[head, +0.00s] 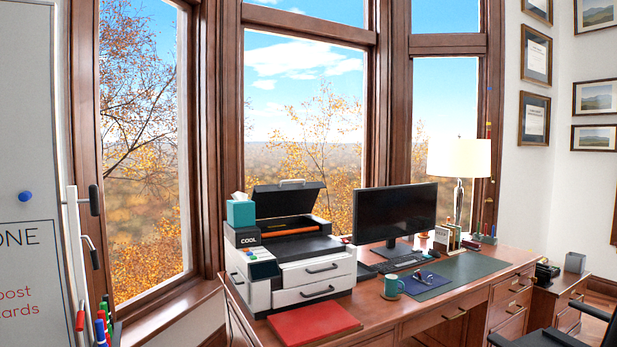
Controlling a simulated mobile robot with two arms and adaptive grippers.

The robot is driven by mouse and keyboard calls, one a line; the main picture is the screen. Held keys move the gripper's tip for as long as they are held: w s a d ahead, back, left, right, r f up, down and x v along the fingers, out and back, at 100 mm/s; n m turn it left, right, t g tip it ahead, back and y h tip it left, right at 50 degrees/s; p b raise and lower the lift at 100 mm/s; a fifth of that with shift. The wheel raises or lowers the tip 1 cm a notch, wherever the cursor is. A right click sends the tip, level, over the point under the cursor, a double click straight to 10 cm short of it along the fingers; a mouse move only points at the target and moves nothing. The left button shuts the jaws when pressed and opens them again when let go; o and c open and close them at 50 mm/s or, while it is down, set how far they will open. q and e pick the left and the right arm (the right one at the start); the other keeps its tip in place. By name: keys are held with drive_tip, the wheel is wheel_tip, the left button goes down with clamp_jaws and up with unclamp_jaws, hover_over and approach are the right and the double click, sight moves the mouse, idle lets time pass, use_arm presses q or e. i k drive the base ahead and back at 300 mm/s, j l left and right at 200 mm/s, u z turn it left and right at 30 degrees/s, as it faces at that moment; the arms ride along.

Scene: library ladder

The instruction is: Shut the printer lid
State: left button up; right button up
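The printer (300,270) stands on the left part of the wooden desk. It is white and black, with drawers at its front and a small panel of coloured buttons on its left side. Its black lid (289,201) is raised and tilted back, with a light handle on its top edge. Under the lid the dark inside shows, with an orange strip. Neither of my grippers is in this view.
A teal tissue box (241,213) sits at the printer's left back. A red folder (313,323) lies in front of it. A monitor (394,213), mug (391,286) and lamp (459,160) stand right. A whiteboard (30,120) is at left.

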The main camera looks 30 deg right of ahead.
sight(271, 202)
drive_tip(key=i+l+u, duration=0.1)
drive_tip(key=l, duration=0.7)
drive_tip(key=i+l+u, duration=0.1)
drive_tip(key=l, duration=0.7)
drive_tip(key=i+l+u, duration=0.1)
drive_tip(key=l, duration=0.7)
